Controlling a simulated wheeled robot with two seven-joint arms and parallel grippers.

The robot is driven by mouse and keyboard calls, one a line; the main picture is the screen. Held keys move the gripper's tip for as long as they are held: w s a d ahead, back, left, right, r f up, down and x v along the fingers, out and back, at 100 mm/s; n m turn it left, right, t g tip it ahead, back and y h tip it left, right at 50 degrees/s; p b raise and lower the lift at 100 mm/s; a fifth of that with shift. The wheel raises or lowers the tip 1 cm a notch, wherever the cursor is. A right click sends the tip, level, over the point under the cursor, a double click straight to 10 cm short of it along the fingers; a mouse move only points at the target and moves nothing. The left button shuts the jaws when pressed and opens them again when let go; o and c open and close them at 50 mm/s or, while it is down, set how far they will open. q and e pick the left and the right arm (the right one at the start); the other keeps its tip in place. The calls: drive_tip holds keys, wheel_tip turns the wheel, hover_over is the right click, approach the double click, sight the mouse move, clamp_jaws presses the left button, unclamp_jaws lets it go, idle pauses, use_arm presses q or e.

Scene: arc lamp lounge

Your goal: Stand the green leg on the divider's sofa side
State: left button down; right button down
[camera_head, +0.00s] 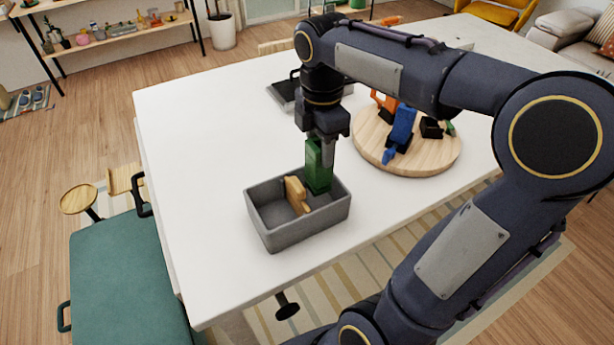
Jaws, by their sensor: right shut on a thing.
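My right gripper (325,145) is shut on the green leg (319,168), which it holds upright. The leg's lower end is in or just over the right-hand compartment of the grey box (302,228), on the sofa side of the wooden divider (297,194). I cannot tell whether the leg touches the box floor. The leg looks close to the back wall of the box. The sofa (575,38) is at the far upper right. My left gripper is not in view.
A round wooden board (408,162) to the right holds a blue piece (402,127), an orange piece and dark pieces, partly behind my arm. A dark tray (284,92) lies behind the gripper. The white table (195,130) is clear to the left of the box.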

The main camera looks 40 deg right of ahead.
sight(319, 169)
drive_tip(key=shift+f, duration=3.05)
drive_tip(key=shift+f, duration=0.1)
drive_tip(key=c, duration=0.8)
unclamp_jaws()
drive_tip(key=shift+c, duration=0.2)
wheel_tip(319, 169, up, 12)
drive_tip(key=shift+r+p, duration=0.15)
drive_tip(key=shift+p, duration=0.2)
drive_tip(key=s+a+f+m+t+y, duration=0.3)
drive_tip(key=s+a+f+m, duration=0.7)
drive_tip(key=m, duration=0.8)
drive_tip(key=s+f+t, duration=0.1)
drive_tip(key=s+t, duration=0.1)
drive_tip(key=s, duration=0.1)
drive_tip(key=shift+s+a+f+m+t+y, duration=0.15)
drive_tip(key=shift+f+m+t+y, duration=0.15)
drive_tip(key=shift+y, duration=0.1)
